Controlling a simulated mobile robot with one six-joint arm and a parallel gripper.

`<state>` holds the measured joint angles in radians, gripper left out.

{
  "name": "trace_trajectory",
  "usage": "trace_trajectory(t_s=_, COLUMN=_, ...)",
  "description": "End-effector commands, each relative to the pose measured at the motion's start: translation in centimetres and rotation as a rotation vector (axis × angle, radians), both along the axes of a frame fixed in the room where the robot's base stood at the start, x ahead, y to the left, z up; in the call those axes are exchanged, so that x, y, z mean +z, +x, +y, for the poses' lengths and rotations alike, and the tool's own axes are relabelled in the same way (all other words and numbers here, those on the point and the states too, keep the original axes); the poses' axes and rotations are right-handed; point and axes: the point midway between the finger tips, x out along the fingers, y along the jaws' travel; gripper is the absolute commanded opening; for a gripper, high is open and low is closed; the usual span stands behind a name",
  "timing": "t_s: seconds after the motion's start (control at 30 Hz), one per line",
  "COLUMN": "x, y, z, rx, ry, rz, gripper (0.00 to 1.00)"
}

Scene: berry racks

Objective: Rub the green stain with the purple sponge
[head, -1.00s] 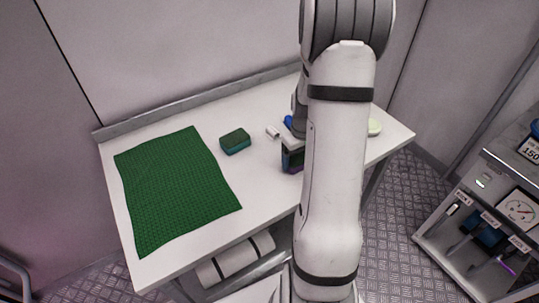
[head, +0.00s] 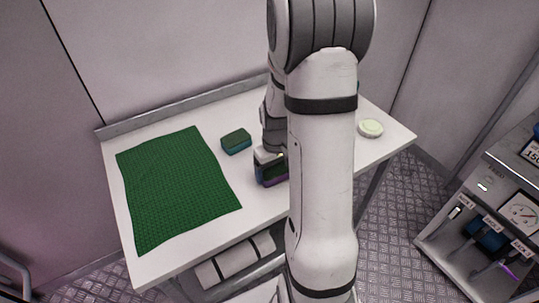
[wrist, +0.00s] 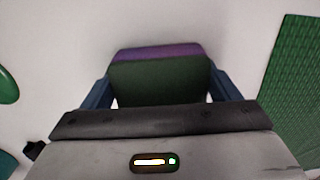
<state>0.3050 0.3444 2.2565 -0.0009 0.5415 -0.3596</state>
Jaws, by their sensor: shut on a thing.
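The purple sponge (wrist: 160,52) has a purple layer and a dark green layer. My gripper (wrist: 160,85) is shut on it, with a blue finger on each side in the wrist view. In the head view the sponge (head: 275,181) is low over the white table, left of my arm, purple side down; I cannot tell whether it touches the table. A flat green patch (wrist: 6,87), perhaps the green stain, is cut off at the left edge of the wrist view, apart from the sponge. My arm hides that part of the table in the head view.
A green cloth (head: 175,187) covers the left part of the white table (head: 258,212). A second sponge, green and teal (head: 236,141), lies between cloth and gripper. A pale round dish (head: 370,128) stands at the right. A raised ledge runs along the back.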

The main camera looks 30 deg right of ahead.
Motion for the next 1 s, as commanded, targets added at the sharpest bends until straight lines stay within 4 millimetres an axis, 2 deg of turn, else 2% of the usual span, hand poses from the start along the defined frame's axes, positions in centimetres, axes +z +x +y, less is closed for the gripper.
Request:
trace_trajectory(t_s=0.17, x=-0.2, y=-0.1, z=1.3, rx=-0.006, ry=0.0, rz=0.0, gripper=0.58)
trace_trajectory(t_s=0.3, x=2.4, y=-0.1, z=1.2, rx=-0.008, ry=-0.001, rz=-0.002, gripper=0.58)
trace_trajectory(t_s=0.8, x=6.8, y=-0.2, z=1.1, rx=-0.01, ry=-0.001, rz=-0.001, gripper=0.58)
trace_trajectory(t_s=1.0, x=8.0, y=-0.2, z=1.1, rx=-0.01, ry=0.0, rz=0.0, gripper=0.58)
